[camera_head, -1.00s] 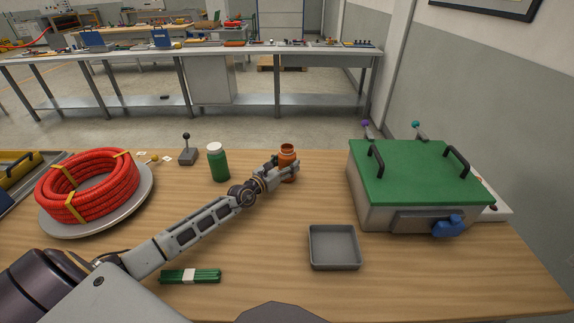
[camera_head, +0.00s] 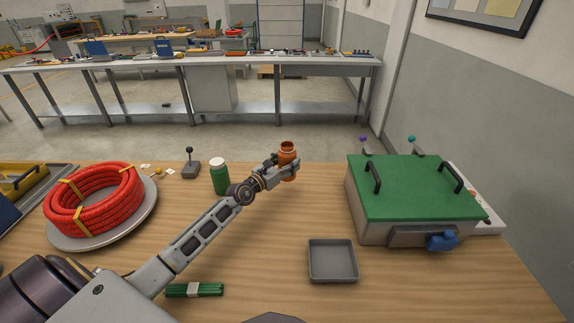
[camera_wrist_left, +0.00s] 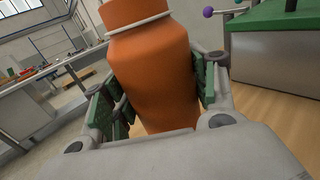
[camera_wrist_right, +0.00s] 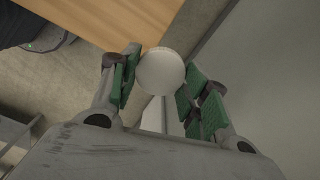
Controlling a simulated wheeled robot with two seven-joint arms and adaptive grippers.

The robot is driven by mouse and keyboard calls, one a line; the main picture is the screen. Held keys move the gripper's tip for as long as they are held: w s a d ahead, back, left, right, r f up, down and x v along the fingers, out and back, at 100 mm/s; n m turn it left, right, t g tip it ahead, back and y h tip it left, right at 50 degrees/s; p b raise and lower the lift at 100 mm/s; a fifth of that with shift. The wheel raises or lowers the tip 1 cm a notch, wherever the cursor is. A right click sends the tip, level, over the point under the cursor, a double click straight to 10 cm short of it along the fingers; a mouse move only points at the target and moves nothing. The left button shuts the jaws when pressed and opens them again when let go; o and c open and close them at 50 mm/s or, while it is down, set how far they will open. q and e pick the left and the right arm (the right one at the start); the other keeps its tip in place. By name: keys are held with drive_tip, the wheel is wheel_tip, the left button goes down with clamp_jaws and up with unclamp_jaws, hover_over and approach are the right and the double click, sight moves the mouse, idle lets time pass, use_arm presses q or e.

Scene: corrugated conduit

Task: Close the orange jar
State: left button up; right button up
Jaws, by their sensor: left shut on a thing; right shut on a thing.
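The orange jar (camera_head: 288,162) has no lid on its open mouth. My left gripper (camera_head: 284,168) is shut around its body and holds it upright or nearly so. In the left wrist view the jar (camera_wrist_left: 155,70) fills the space between the green finger pads. In the right wrist view my right gripper (camera_wrist_right: 155,85) is shut on a round white lid (camera_wrist_right: 161,71). The right gripper is outside the head view. A green jar (camera_head: 220,176) with a white lid stands just left of the left gripper.
A green-topped box (camera_head: 415,188) with handles stands at the right. A grey tray (camera_head: 333,261) lies at the front middle. A red conduit coil (camera_head: 95,200) rests on a round plate at the left, and a green bundle (camera_head: 194,290) lies near the front.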

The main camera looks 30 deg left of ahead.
use_arm(q)
drive_tip(key=shift+r+p, duration=0.5)
drive_tip(key=shift+r, duration=0.75)
drive_tip(key=o, duration=0.7)
drive_tip(key=shift+c, duration=0.2)
drive_tip(key=c, duration=0.9)
drive_tip(key=shift+o, duration=0.2)
drive_tip(key=shift+s, duration=0.15)
